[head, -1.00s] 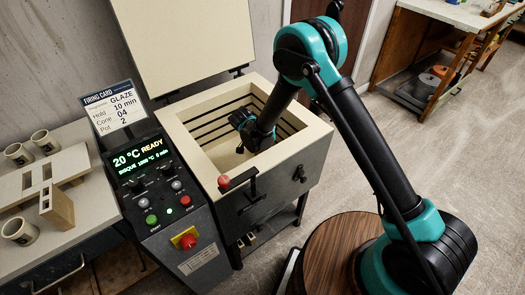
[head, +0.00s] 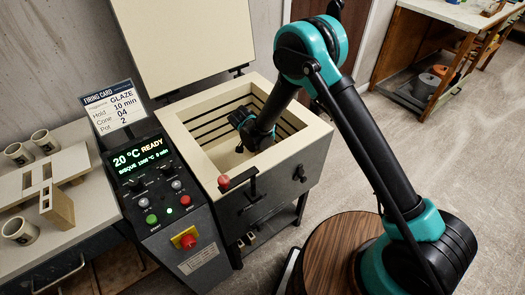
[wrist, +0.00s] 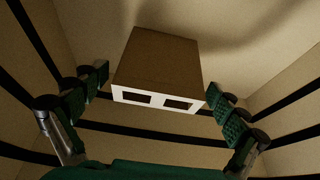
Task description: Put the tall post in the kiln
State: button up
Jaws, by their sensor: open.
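The tall post (wrist: 158,62) shows in the wrist view inside the kiln. It is a tan-brown block with a pale near end that has two dark rectangular holes. My gripper (wrist: 160,100) is open, with one ridged finger on each side of the post and a visible gap on both sides. In the head view my gripper (head: 240,149) reaches down into the open kiln (head: 284,156); the post cannot be made out there. Its contact with the kiln floor is hidden.
The kiln lid (head: 185,40) stands raised behind. The control panel (head: 160,190) reads 20 °C READY. At left a table (head: 95,215) holds several mugs, pale slabs and a tan block with holes (head: 57,206). The kiln walls surround my gripper closely.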

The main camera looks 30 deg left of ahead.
jog(key=v, duration=1.1)
jog(key=shift+r, duration=0.3)
jog(key=shift+s, duration=0.15)
